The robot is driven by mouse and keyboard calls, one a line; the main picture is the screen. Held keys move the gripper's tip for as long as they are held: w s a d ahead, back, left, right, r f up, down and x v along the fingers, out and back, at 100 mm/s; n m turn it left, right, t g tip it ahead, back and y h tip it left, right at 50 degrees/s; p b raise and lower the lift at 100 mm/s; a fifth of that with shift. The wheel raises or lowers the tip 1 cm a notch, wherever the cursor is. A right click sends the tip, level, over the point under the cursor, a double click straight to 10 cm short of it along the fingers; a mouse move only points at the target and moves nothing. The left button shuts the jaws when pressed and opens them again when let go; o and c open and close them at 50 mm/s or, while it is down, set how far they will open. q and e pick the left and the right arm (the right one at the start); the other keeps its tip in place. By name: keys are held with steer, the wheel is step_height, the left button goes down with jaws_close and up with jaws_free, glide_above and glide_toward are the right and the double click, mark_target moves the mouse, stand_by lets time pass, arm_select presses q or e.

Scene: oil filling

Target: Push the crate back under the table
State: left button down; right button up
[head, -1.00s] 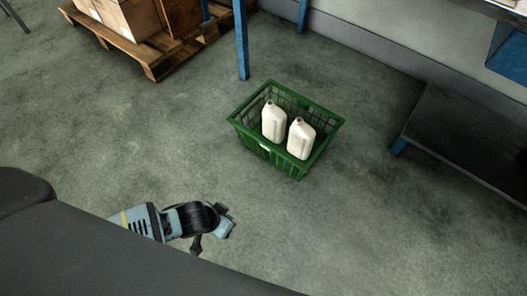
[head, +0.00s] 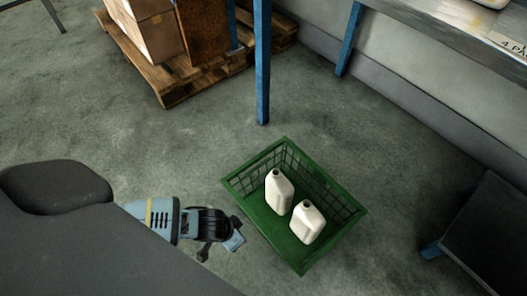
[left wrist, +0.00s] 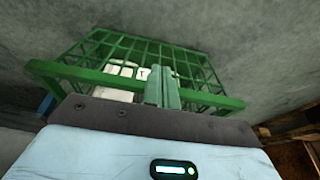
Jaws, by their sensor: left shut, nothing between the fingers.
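The green crate (head: 333,234) stands on the floor with two white jugs, one (head: 279,192) on the left and one (head: 307,222) on the right. It is in front of the table (head: 450,32), by a blue table leg (head: 262,65). My left gripper (head: 238,236) is low, close beside the crate's near left side. In the left wrist view its shut, empty fingers (left wrist: 162,90) point at the crate's rim (left wrist: 75,72); I cannot tell whether they touch it. The jugs show partly behind the crate's mesh there. My right gripper is not in view.
A wooden pallet (head: 190,80) with cardboard boxes (head: 148,40) stands at the back left. A dark low platform (head: 490,235) with a blue foot is at the right. A grey wall runs behind the table.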

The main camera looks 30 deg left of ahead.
arm_select(q)
steer(key=w+d+f+b, duration=0.2)
steer(key=w+f+b, duration=0.4)
steer(key=f+b, duration=0.2)
steer(key=shift+x, duration=0.8)
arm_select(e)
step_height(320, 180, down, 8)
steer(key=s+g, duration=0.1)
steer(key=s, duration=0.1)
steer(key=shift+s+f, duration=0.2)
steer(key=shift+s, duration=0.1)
arm_select(q)
steer(key=shift+w+d, duration=0.1)
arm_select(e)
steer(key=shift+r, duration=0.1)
